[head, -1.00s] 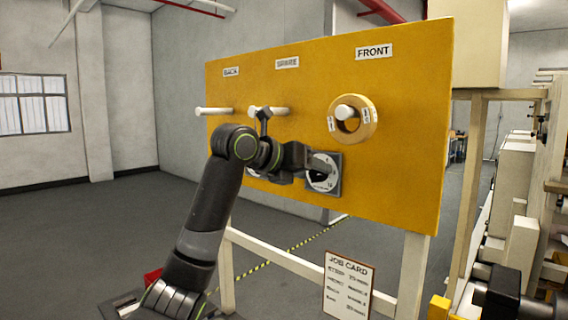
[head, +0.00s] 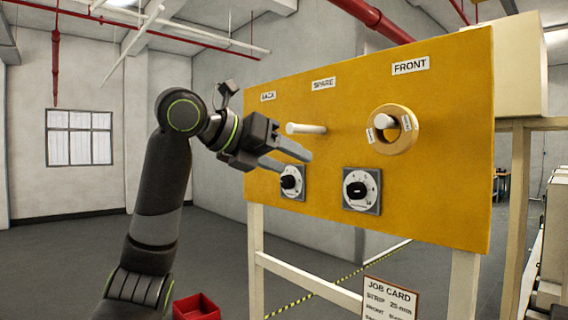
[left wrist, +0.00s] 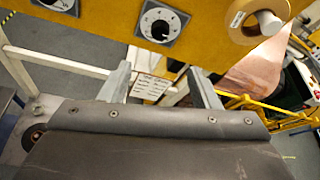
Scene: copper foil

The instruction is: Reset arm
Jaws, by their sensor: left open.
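My left gripper (head: 302,164) is open and empty, in front of the yellow board (head: 440,180). Its fingers point right, above the left dial (head: 289,184) and clear of the right dial (head: 357,191). In the left wrist view the two spread fingers (left wrist: 160,84) have nothing between them; a dial (left wrist: 160,23) shows beyond them. A tan roll (head: 403,139) hangs on the FRONT peg, and shows also in the left wrist view (left wrist: 247,20). The SPARE peg (head: 305,128) is bare. The BACK peg is hidden behind my gripper. My right gripper is out of view.
A job card (head: 390,300) hangs below the board on its white frame (head: 300,287). A red bin (head: 197,307) is on the floor beside my left arm. In the left wrist view a copper-coloured sheet (left wrist: 255,65) lies at the right. Open floor is at the left.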

